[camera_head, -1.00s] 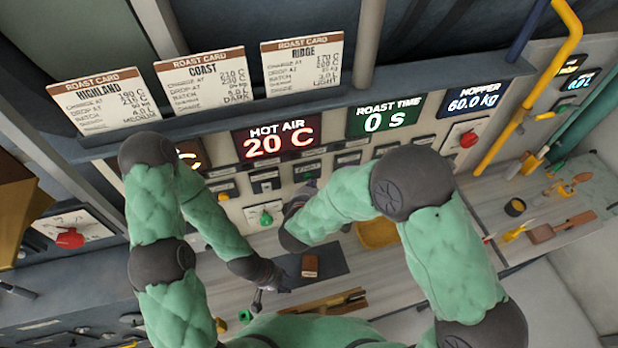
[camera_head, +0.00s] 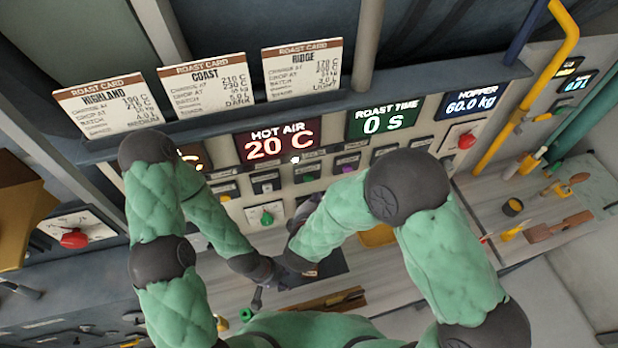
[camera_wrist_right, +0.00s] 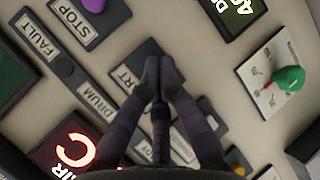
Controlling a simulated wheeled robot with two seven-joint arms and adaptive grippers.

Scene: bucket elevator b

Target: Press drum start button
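In the head view a small green button (camera_head: 308,179) sits under a label below the red HOT AIR display. My right gripper is mostly hidden behind its forearm there. My left gripper (camera_head: 258,292) is low, over the bench; its finger opening is unclear.
A purple button (camera_wrist_right: 94,4) sits by the STOP label (camera_wrist_right: 75,18), with the FAULT label (camera_wrist_right: 38,40) nearby. A green knob (camera_wrist_right: 289,78) stands out from the panel. The HOT AIR display (camera_head: 278,141) reads 20 C. A yellow pipe (camera_head: 530,90) stands at the right.

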